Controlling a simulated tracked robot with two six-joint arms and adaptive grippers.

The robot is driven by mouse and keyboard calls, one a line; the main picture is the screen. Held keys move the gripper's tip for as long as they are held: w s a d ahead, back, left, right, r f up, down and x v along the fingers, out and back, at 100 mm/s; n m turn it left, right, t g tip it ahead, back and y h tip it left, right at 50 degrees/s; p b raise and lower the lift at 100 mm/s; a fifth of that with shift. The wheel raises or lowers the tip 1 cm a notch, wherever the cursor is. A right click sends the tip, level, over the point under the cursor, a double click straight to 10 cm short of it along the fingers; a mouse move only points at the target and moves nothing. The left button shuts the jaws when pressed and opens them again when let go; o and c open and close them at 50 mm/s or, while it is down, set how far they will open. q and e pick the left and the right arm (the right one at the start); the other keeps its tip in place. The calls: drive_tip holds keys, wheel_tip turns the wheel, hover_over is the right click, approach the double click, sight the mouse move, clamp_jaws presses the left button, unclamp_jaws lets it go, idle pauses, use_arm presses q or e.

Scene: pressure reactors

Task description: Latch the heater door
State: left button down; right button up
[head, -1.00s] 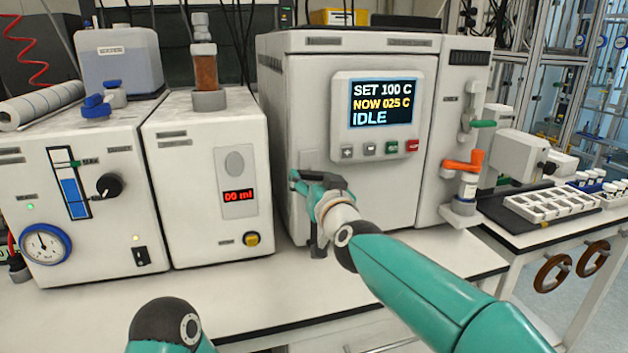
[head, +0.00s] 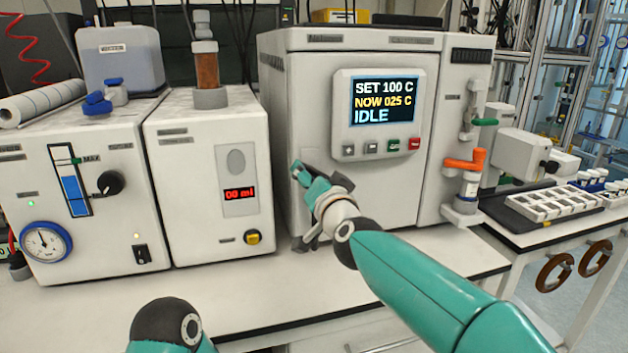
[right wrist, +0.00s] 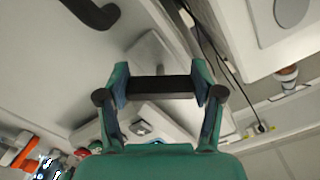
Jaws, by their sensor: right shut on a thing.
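The heater (head: 300,110) is the large white cabinet whose screen (head: 384,100) reads SET 100 C, NOW 025 C, IDLE. Its front door looks flush with the body. My right gripper (head: 305,172) is at the front's left edge, below and left of the screen. In the right wrist view, my right gripper (right wrist: 161,85) is shut on a black bar (right wrist: 161,89), apparently the latch lever, in front of a pale plate (right wrist: 155,52). My arm partly hides the lever in the head view. My left gripper is not in view.
A white pump unit (head: 208,190) stands close left of the heater. An orange-handled valve (head: 465,161) is on the right. The bench front (head: 240,300) is clear.

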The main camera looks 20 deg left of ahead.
drive_tip(key=m, duration=0.5)
drive_tip(key=shift+r+m+b, duration=0.1)
drive_tip(key=shift+m+b, duration=0.2)
drive_tip(key=shift+b, duration=0.1)
drive_tip(key=m, duration=0.5)
drive_tip(key=shift+b, duration=0.3)
drive_tip(key=shift+m, duration=0.3)
drive_tip(key=o, duration=1.2)
drive_tip(key=shift+c, duration=0.2)
drive_tip(key=shift+r, duration=0.1)
drive_tip(key=shift+s, duration=0.1)
